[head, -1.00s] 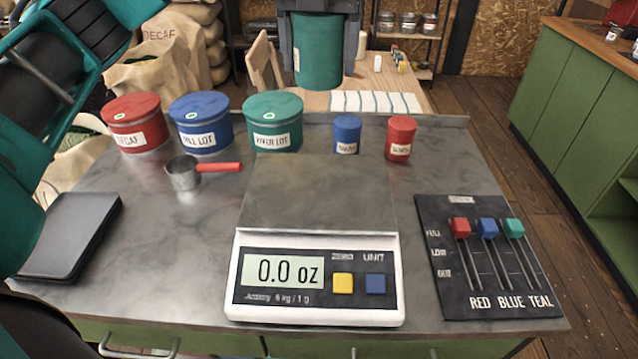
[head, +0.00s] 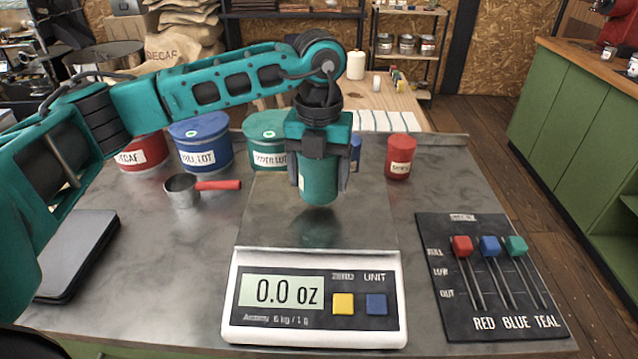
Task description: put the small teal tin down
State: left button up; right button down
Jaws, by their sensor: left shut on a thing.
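The small teal tin (head: 319,183) is upright in my left gripper (head: 318,172), whose fingers are shut on its two sides. The tin hangs over the steel plate (head: 265,215) of the white kitchen scale (head: 232,318), with a dark shadow or reflection below it and a gap to the plate. The scale's display (head: 282,291) reads 0.0 oz. My right gripper does not show.
Behind stand large red (head: 141,152), blue (head: 201,143) and teal (head: 268,140) tins, a small red tin (head: 400,157) and a small blue tin (head: 355,151), mostly hidden. A scoop (head: 184,190) lies left; a slider board (head: 490,275) lies right. Counter (head: 150,260) is free left of the scale.

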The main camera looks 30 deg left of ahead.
aim_at(319, 187)
pick_arm(q)
jog(key=shift+f, duration=1.3)
jog(key=shift+f, duration=0.2)
jog(key=o, duration=1.1)
jog(key=shift+r, duration=0.1)
notch_tip(319, 187, up, 12)
jog(key=shift+r, duration=0.15)
jog(key=shift+s, duration=0.15)
